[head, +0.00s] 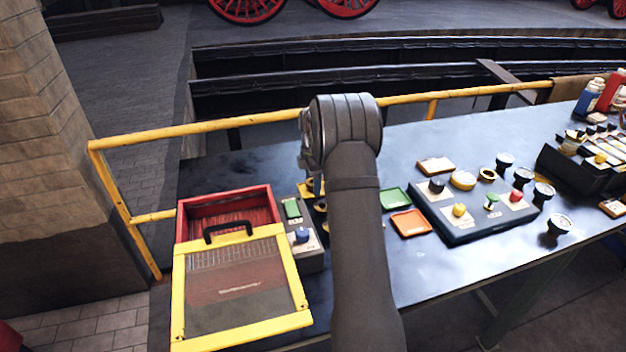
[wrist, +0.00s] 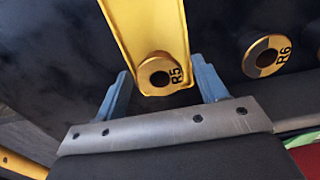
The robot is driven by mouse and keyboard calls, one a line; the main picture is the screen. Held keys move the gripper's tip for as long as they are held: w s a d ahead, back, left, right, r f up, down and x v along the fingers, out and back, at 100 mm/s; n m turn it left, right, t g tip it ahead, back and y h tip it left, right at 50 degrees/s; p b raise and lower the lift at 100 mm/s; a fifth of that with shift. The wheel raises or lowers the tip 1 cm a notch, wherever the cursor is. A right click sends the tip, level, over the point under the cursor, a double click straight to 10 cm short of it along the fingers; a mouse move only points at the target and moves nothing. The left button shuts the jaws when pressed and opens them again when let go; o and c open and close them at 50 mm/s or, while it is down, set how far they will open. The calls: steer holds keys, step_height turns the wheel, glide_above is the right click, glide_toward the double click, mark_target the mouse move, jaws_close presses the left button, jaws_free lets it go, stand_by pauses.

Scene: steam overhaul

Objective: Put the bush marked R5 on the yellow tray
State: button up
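The brass-coloured bush marked R5 (wrist: 174,88) shows in the wrist view, its dark bore facing the camera. It overlaps the near end of the yellow tray (wrist: 140,20); I cannot tell whether it rests on it. My gripper (wrist: 160,68) is open, with one blue-grey finger on each side of the bush and a gap visible on the left. In the head view my arm hides most of this spot; a bit of the yellow tray (head: 304,187) shows beside it.
A bush marked R6 (wrist: 264,56) lies right of R5. In the head view a red box with a yellow-framed lid (head: 178,310) stands left. A green tray (head: 395,199), an orange tray (head: 411,223) and a control panel (head: 475,229) lie right. A yellow rail (head: 215,125) runs behind the bench.

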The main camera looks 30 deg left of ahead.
step_height(320, 180, up, 12)
steer(key=shift+r, duration=0.2)
stand_by(0.5)
steer(key=shift+f, duration=0.15)
step_height(320, 180, down, 11)
steer(key=shift+f, duration=0.2)
steer(key=shift+r, duration=1.7)
